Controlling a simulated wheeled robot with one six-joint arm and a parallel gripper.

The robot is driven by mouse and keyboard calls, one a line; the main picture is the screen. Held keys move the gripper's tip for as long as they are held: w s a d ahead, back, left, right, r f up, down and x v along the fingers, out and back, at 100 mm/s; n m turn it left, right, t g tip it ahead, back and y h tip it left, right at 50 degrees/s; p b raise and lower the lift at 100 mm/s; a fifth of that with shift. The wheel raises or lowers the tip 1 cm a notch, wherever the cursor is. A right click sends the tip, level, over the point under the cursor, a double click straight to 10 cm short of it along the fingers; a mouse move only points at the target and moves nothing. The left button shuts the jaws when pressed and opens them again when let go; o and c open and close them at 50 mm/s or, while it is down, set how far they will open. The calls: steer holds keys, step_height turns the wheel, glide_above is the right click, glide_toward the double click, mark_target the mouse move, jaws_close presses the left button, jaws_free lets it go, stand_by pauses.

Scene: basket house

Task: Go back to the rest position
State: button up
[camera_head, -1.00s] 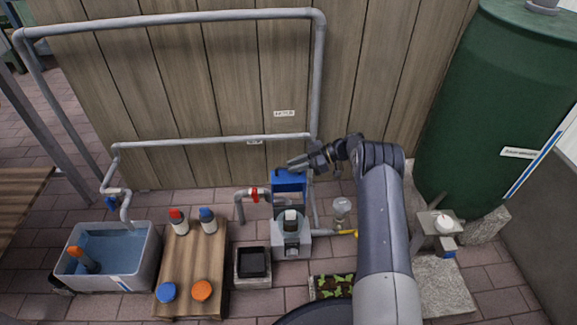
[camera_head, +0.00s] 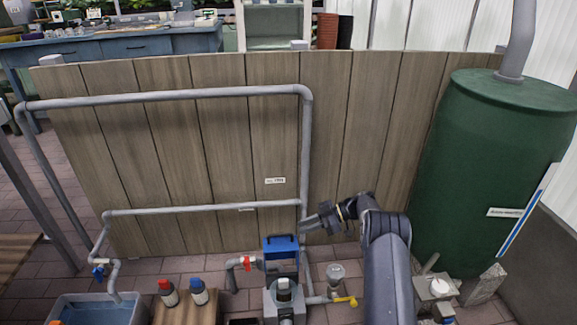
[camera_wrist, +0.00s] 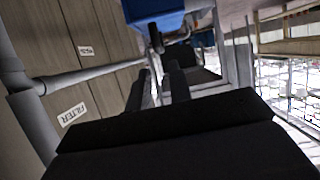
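My gripper (camera_head: 314,222) is at the end of my bent grey arm, in front of the wooden panel wall (camera_head: 215,160). It is up and to the right of the blue box (camera_head: 281,249) on the pump unit and close to the upright grey pipe in the picture. In the wrist view, the two dark fingers (camera_wrist: 160,72) stand apart with nothing seen between them. The blue box also shows beyond the fingertips in the wrist view (camera_wrist: 155,10).
A grey pipe frame (camera_head: 160,100) runs along the wall. A green barrel (camera_head: 487,165) stands right of my arm.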

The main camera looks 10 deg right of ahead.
mark_target(282, 234)
steer(key=b+x, duration=0.3)
steer(key=x, duration=0.7)
steer(key=shift+s+r, duration=0.15)
steer(key=shift+r, duration=0.05)
steer(key=shift+s+p, duration=0.15)
steer(key=shift+p, duration=0.15)
